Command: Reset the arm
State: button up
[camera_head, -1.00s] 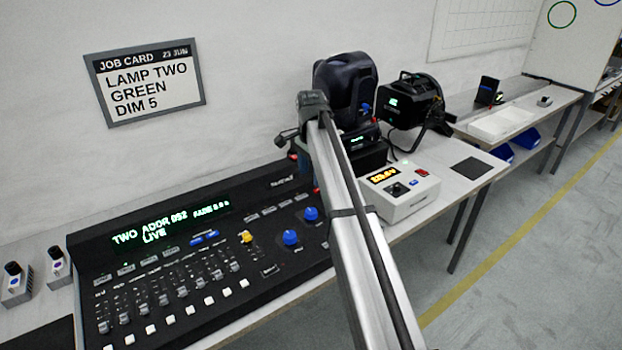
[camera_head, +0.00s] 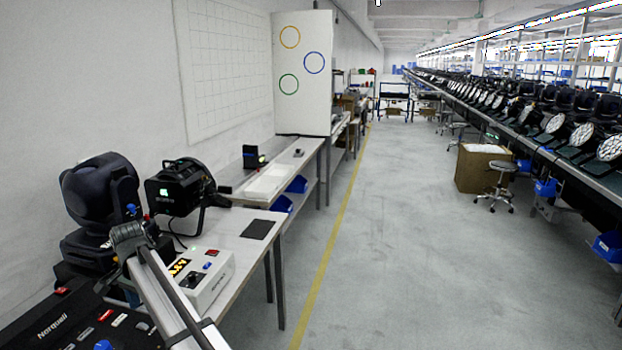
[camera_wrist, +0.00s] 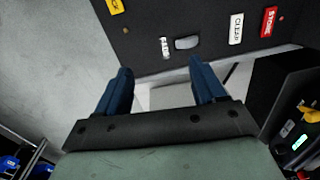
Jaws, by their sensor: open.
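My arm reaches from the bottom of the head view toward the bench at the left. My gripper (camera_wrist: 162,85) shows in the wrist view with its two blue fingers apart and nothing between them. The fingers point at the near edge of the black console (camera_wrist: 190,25), which has a red key, a white key and a grey knob or fader near the fingertips. I cannot tell the height of the fingertips above it. In the head view the console (camera_head: 60,325) is at the lower left, partly cut off.
A moving-head lamp (camera_head: 100,195) and a black par can (camera_head: 178,190) stand behind my arm. A white box with an amber display (camera_head: 212,285) sits close to its right. A black pad (camera_head: 258,229) lies on the bench. The floor aisle (camera_head: 400,240) is clear.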

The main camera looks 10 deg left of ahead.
jog(key=w+d+f+m, duration=0.1)
jog(key=w+d+f, duration=0.25)
jog(key=d, duration=0.25)
jog(key=w+d+f, duration=0.3)
jog(key=w+d, duration=0.2)
jog(key=d, duration=0.2)
jog(key=d+f+g+h, duration=0.1)
jog(key=d+f+g, duration=0.1)
jog(key=d+f, duration=2.85)
jog(key=s+d+f+g, duration=0.1)
jog(key=s+d+f, duration=0.25)
jog(key=d, duration=0.35)
jog(key=s+d+f+n, duration=0.1)
jog(key=s+d+f, duration=0.2)
jog(key=s+d, duration=0.3)
jog(key=s+d+f+g, duration=0.1)
jog(key=s+d+f, duration=0.3)
jog(key=d, duration=0.3)
jog(key=s+d+f+g, duration=0.1)
jog(key=s+d+f, duration=0.1)
jog(key=s+d, duration=0.4)
jog(key=s+d+f+g, duration=0.1)
jog(key=s+d, duration=0.4)
jog(key=s, duration=0.9)
jog(key=shift+s+d+f+n+g+y, duration=0.3)
jog(key=shift+s+d+f+g, duration=0.1)
jog(key=shift+f, duration=0.2)
